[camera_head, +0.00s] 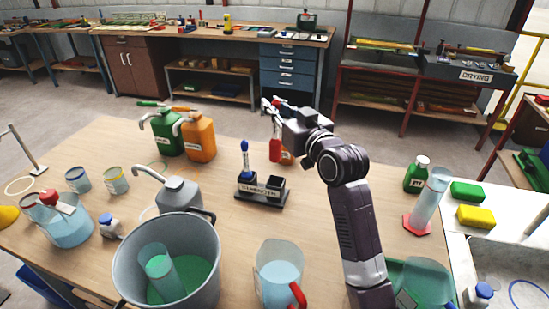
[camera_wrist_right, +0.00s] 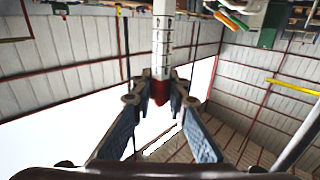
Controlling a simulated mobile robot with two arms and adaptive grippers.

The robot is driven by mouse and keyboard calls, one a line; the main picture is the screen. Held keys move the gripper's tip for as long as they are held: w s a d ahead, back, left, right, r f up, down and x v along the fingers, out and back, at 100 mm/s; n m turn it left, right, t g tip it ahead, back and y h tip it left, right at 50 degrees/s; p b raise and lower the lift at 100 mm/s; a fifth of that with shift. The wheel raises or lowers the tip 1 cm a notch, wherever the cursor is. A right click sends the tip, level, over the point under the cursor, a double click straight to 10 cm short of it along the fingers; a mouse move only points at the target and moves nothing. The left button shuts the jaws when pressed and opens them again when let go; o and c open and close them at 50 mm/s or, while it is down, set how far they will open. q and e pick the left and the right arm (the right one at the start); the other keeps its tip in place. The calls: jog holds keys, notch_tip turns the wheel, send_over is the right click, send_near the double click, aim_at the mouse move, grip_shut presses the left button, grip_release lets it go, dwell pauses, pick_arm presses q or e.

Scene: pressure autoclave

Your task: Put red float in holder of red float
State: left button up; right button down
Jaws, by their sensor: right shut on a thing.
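The red float (camera_head: 275,150) hangs roughly upright, red bulb down, from my right gripper (camera_head: 270,106). In the right wrist view the float's white graduated stem (camera_wrist_right: 163,45) and red part (camera_wrist_right: 160,91) show between the fingertips (camera_wrist_right: 160,100). The float is above the table, behind the black holder (camera_head: 262,201) in the head view. The holder has two cups; the blue float (camera_head: 245,158) stands in the left cup, and the right cup (camera_head: 274,184) looks empty. My left gripper is not in view.
A green jug (camera_head: 167,135) and an orange jug (camera_head: 199,139) stand at the back left. A grey jug (camera_head: 180,193) and a big bucket (camera_head: 128,270) stand left of the holder. A pitcher (camera_head: 277,272) is in front. Table right of the holder is partly covered by my arm.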

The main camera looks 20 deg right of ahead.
send_over(278, 155)
jog(key=w, duration=0.2)
jog(key=f, duration=0.8)
jog(key=shift+w+a, duration=0.15)
jog(key=shift+w, duration=0.05)
jog(key=shift+f, duration=2.65)
jog(key=shift+f, duration=0.15)
jog(key=c, duration=1.9)
grip_release()
